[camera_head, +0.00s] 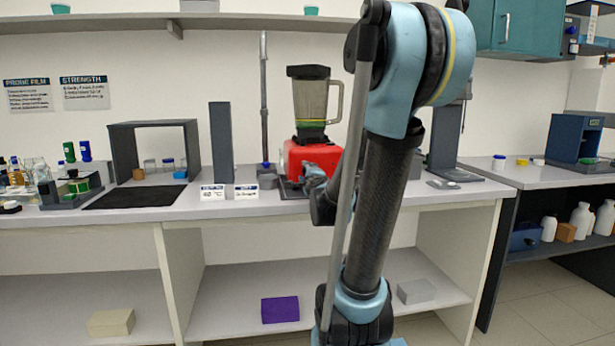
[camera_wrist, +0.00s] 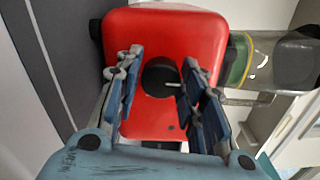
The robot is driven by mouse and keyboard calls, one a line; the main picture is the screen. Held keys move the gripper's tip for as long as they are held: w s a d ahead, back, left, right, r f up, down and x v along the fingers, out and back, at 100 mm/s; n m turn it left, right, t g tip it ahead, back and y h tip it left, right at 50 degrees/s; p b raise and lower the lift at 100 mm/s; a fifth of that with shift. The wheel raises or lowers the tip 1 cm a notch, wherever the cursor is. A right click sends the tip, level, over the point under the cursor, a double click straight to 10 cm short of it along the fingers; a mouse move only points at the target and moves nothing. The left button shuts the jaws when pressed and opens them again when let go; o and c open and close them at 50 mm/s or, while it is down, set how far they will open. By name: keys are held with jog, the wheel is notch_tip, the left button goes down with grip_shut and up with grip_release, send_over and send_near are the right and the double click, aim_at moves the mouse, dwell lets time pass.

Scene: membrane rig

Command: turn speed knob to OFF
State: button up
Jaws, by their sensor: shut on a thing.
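The speed knob (camera_wrist: 158,79) is a round black dial with a white pointer line, on the face of a red blender base (camera_wrist: 150,30). In the wrist view the line points right, toward the blender's jug (camera_wrist: 265,62). My gripper (camera_wrist: 163,82) is shut on the knob, with one finger at each side of it. In the head view the red base (camera_head: 300,156) stands on the bench below the clear jug (camera_head: 311,102). There my gripper (camera_head: 313,176) is at the base's front, and the knob is hidden.
A dark open box (camera_head: 155,127) is farther left. The bench front edge runs below my gripper, and a purple box (camera_head: 280,310) lies on the lower shelf.

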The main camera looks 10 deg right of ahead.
jog(key=shift+s+f+n, duration=0.1)
jog(key=shift+s+n, duration=0.05)
jog(key=shift+n, duration=2.05)
jog(key=shift+c, duration=0.4)
jog(key=o, duration=1.1)
jog(key=shift+c, duration=0.2)
jog(key=s, duration=1.1)
jog(key=shift+s, duration=0.25)
jog(key=shift+d, duration=0.1)
jog(key=shift+f, duration=0.1)
